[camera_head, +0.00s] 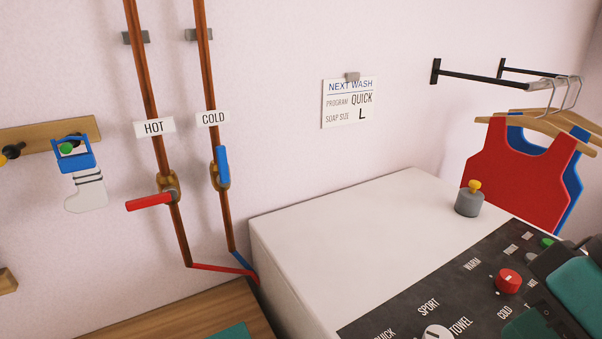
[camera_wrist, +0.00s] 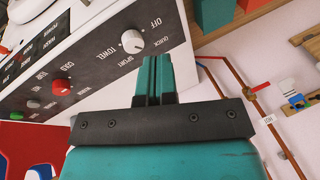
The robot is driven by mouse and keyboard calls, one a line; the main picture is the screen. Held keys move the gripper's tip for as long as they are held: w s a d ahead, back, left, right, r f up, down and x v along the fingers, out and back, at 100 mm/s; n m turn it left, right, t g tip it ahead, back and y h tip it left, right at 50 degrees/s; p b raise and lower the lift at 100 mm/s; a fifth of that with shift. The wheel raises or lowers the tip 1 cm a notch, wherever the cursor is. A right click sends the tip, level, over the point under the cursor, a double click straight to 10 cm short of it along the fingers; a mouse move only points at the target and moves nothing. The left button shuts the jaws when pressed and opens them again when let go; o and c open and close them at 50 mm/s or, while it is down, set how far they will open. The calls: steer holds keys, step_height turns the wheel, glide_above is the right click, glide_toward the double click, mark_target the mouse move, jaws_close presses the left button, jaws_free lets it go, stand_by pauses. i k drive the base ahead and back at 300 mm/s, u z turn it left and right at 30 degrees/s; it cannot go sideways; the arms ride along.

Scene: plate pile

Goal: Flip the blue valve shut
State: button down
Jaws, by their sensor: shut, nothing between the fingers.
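The blue valve handle (camera_head: 222,166) is on the copper cold pipe (camera_head: 209,85), below the COLD label (camera_head: 213,118). The handle stands upright, in line with the pipe. To its left, the red valve handle (camera_head: 149,201) on the hot pipe (camera_head: 138,60) points sideways, across the pipe. My gripper (camera_wrist: 152,78) is shut and empty in the wrist view, with its teal fingers together. In the head view its teal and black parts are at the lower right, over the washer panel and well apart from the valve. I cannot make out the blue handle in the wrist view.
The white washer (camera_head: 350,235) stands right of the pipes, with a knob panel (camera_head: 470,290) and a grey-yellow object (camera_head: 469,199) on top. Red and blue garments (camera_head: 515,170) hang at right. A white sock (camera_head: 86,193) hangs left of the pipes. A wooden surface (camera_head: 190,315) lies below.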

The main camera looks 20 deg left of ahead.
mark_target(224, 179)
steer(key=k, duration=0.45)
steer(key=u, duration=1.05)
steer(key=i, duration=0.5)
steer(key=u, duration=0.05)
